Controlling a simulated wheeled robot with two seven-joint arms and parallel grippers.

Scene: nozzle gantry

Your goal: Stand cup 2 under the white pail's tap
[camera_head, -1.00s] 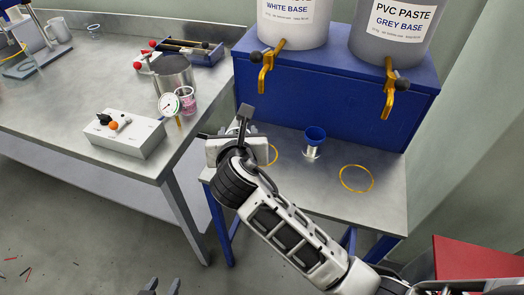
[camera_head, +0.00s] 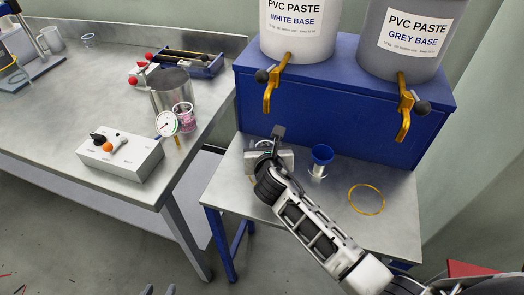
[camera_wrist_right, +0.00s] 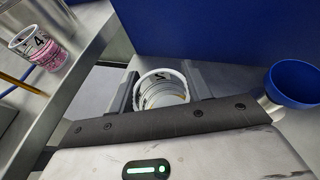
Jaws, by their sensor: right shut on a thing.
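The white pail (camera_head: 298,38) stands on the blue stand, its brass tap (camera_head: 272,88) pointing down. My right gripper (camera_head: 271,146) is on the table below this tap. In the right wrist view its fingers (camera_wrist_right: 163,92) are shut around a clear cup (camera_wrist_right: 160,76) with a dark figure on its wall, apparently cup 2. In the head view the gripper mostly hides this cup. I cannot tell whether its base touches the table. My left gripper (camera_head: 160,290) shows only its tips, apart, at the bottom edge.
A blue cup-like funnel (camera_head: 321,153) stands just right of my right gripper. A yellow ring (camera_head: 367,199) lies under the grey pail's tap (camera_head: 405,115). Cup 4 (camera_wrist_right: 36,46), with pink contents, stands on the left bench (camera_head: 60,110) beside a gauge (camera_head: 166,123).

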